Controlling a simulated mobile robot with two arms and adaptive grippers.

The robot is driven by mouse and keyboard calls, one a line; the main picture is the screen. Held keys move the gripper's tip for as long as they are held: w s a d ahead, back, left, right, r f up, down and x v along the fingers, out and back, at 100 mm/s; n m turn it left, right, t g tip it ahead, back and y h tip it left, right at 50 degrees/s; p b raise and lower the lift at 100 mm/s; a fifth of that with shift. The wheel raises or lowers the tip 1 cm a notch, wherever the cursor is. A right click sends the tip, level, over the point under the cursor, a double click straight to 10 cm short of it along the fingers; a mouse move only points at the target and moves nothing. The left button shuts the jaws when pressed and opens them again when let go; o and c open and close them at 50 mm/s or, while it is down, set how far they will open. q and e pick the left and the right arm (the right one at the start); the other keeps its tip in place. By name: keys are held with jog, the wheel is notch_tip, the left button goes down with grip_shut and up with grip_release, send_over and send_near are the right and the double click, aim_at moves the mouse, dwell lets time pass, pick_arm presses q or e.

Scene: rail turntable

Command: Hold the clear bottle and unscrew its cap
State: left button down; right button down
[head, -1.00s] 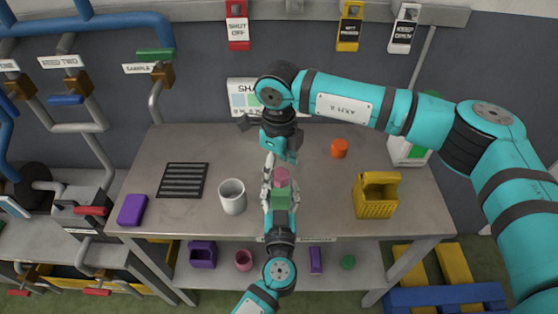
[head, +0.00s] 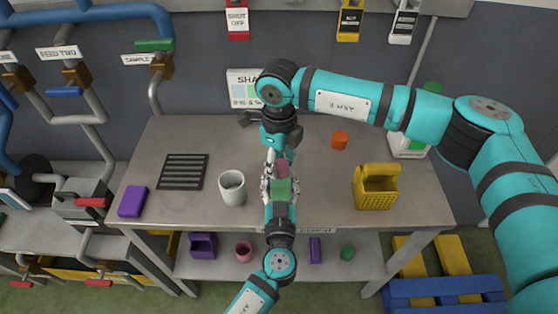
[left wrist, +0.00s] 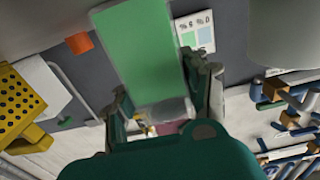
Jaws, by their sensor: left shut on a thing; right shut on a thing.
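The bottle (head: 282,188) stands over the middle of the table between my two grippers. Its body looks green, with a pink part (head: 283,169) at its upper end, probably the cap. The left wrist view shows the green body (left wrist: 147,55) close up, a pale clear rim, and some pink beyond. My left gripper (head: 279,184) comes from the near side and is shut around the bottle. My right gripper (head: 283,158) reaches down from above and is shut at the bottle's pink upper end. Its fingertips and the exact grip are partly hidden.
A white mug (head: 232,189) stands left of the bottle, beside a black slatted mat (head: 182,171) and a purple block (head: 132,201). A yellow basket (head: 375,188) and an orange piece (head: 340,140) are to the right. Bare table (head: 325,195) lies between bottle and basket.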

jog(key=n, duration=0.4)
jog(key=shift+s+n, duration=0.1)
jog(key=shift+n, duration=0.9)
jog(key=n, duration=0.3)
jog(key=shift+s+n, duration=0.1)
jog(key=shift+n, duration=1.4)
jog(key=shift+n, duration=0.9)
jog(key=n, duration=0.4)
jog(key=shift+s, duration=0.1)
